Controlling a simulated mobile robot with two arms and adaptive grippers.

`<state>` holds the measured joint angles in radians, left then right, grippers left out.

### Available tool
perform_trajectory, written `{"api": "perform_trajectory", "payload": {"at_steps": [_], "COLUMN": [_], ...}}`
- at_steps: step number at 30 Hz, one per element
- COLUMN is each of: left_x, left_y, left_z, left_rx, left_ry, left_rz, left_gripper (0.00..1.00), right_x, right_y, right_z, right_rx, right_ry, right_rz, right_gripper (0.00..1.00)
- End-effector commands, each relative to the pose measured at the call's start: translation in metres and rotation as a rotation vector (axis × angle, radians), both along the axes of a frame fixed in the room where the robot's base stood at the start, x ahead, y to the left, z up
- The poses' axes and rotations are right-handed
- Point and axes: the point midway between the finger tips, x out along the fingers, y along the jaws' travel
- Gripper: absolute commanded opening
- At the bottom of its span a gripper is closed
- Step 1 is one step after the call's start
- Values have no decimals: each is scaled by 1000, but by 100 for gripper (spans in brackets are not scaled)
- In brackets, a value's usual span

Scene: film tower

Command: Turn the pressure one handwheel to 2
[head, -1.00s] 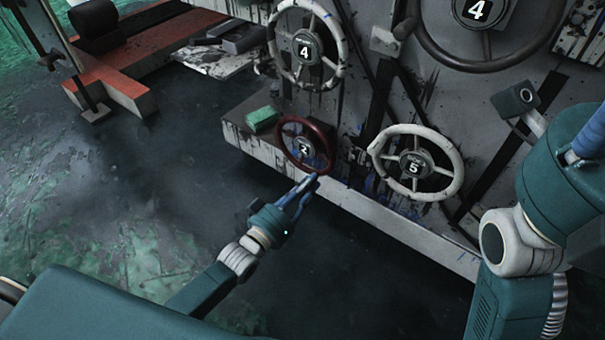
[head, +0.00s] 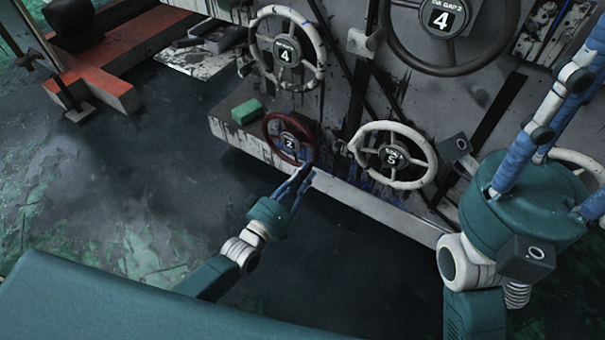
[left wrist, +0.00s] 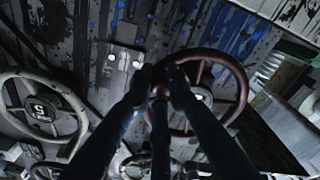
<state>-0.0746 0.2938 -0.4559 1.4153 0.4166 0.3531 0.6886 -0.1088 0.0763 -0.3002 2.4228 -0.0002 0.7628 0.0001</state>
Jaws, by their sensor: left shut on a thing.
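A small dark red handwheel (head: 289,142) with a 2 on its hub plate sits low on the machine's front. The small words on its plate are too small to read, so I cannot tell its name. My left gripper (head: 304,174) is shut on the lower right part of its rim. In the left wrist view the dark fingers close on the red rim (left wrist: 238,75) and partly cover the wheel. My right gripper (head: 568,115) is at the right, its blue fingers spread and apart from the red wheel; some fingertips are out of frame.
A white handwheel reading 5 (head: 394,157) is right of the red one. A white handwheel reading 4 (head: 287,52) is above it, and a large dark one reading 4 (head: 443,22) is upper right. A green block (head: 246,111) lies on the ledge. Floor at left is open.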

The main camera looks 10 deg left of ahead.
Motion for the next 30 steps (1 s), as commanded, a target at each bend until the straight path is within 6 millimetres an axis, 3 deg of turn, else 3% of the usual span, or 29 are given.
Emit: {"api": "perform_trajectory", "payload": {"at_steps": [8, 9, 11, 22, 30], "left_x": [-4, -4, -4, -7, -53], "left_y": [-5, -5, -4, 0, 16], "left_z": [-6, -6, -6, -3, -4], "left_rx": [3, 3, 3, 2, 3], "left_ry": [12, 12, 11, 5, 9], "left_rz": [-9, -9, -9, -3, -5], "left_gripper": [0, 24, 35, 35, 35], "right_x": [0, 0, 0, 0, 0], "right_y": [0, 0, 0, 0, 0], "right_z": [-1, -1, -1, 0, 0], "right_rx": [0, 0, 0, -2, -1], "right_ry": [0, 1, 1, -1, 0], "right_rz": [0, 0, 0, -1, 0], "right_gripper": [40, 40, 40, 40, 40]}}
